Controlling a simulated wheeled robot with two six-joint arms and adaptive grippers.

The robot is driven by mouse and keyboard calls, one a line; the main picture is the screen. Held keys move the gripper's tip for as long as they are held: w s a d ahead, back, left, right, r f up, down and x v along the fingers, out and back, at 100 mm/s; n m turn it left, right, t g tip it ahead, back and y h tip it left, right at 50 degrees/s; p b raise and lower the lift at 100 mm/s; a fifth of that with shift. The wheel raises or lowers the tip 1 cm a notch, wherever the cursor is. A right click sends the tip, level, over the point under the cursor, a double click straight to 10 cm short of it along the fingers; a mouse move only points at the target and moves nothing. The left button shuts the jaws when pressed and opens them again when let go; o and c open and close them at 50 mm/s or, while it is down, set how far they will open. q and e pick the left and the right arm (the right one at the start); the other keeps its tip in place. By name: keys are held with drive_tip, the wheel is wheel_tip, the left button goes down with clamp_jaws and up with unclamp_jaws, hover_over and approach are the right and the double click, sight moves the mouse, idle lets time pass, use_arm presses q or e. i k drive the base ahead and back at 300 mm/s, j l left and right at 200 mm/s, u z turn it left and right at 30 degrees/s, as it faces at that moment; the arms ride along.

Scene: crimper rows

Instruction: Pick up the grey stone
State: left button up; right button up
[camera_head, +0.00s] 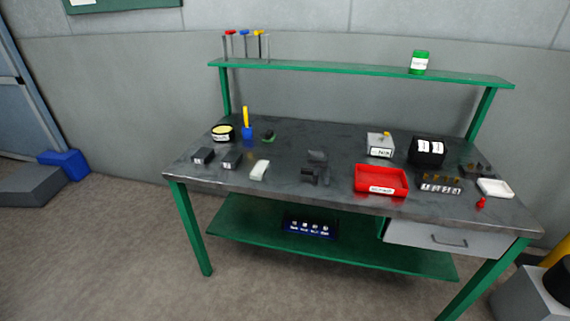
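No single thing is clearly the grey stone at this size. Two dark grey blocks with small pale labels, a left one (203,156) and a right one (231,160), lie at the left of the workbench (285,188). A pale grey-white block (259,170) lies to their right, near the front edge. A dark grey shape (315,172) sits mid-table; its form is hard to make out. I cannot tell which is the stone. Neither of my grippers is in view.
A red tray (381,181), a grey box (380,145), a black box (428,151) and a white tray (495,188) stand on the right half. A green shelf (360,72) spans the back. Floor in front is open.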

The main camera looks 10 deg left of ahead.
sight(259, 170)
drive_tip(key=i+l, duration=0.1)
drive_tip(key=i, duration=0.35)
drive_tip(key=i+u, duration=0.1)
drive_tip(key=i, duration=0.4)
drive_tip(key=i+l, duration=0.2)
drive_tip(key=i, duration=0.25)
drive_tip(key=j+u, duration=0.05)
